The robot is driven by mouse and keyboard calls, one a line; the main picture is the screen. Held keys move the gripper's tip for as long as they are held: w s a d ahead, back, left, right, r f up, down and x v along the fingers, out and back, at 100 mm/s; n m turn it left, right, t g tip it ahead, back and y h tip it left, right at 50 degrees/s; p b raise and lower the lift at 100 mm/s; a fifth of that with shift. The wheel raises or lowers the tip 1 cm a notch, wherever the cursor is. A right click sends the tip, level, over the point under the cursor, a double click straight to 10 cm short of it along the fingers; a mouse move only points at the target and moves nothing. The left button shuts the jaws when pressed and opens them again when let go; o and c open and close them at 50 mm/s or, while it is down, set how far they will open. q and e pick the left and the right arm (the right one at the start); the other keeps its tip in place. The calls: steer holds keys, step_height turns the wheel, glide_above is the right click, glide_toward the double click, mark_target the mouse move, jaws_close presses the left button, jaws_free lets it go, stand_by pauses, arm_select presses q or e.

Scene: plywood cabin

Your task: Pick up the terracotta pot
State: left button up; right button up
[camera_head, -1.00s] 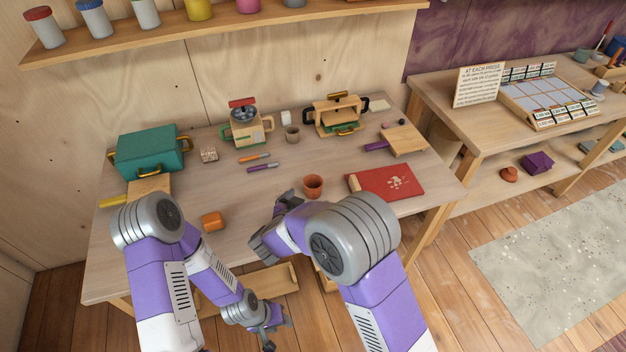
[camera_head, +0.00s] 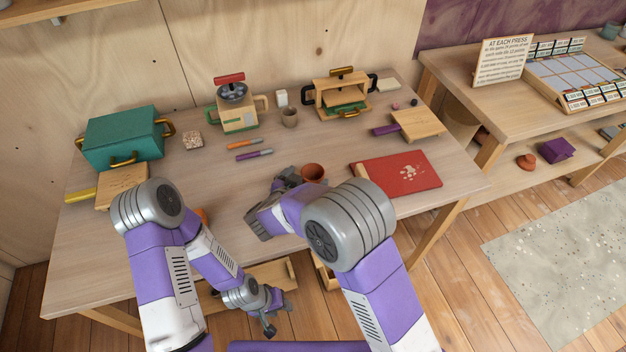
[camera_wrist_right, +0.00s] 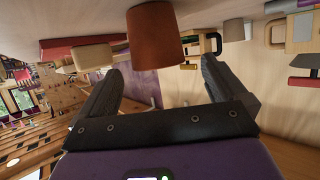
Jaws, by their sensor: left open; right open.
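The terracotta pot (camera_head: 313,172) is a small reddish-brown cup on the table, left of the red book. My right forearm and gripper cover its lower part in the head view. My right gripper (camera_head: 270,200) is open and empty, close beside the pot on its left. In the right wrist view the pot (camera_wrist_right: 155,34) lies just beyond the open fingertips, roughly centred between them and apart from them. My left gripper (camera_head: 276,313) is open and empty, low in front of the table's front edge.
The red book (camera_head: 405,174) lies right of the pot. An orange object (camera_head: 203,216) is mostly hidden by my left arm.

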mark_target(310, 177)
steer(key=b+x, duration=0.2)
steer(key=x, duration=0.3)
steer(key=shift+s+d+f, duration=0.1)
steer(key=shift+f, duration=0.05)
steer(key=shift+s, duration=0.1)
steer(key=c, duration=1.2)
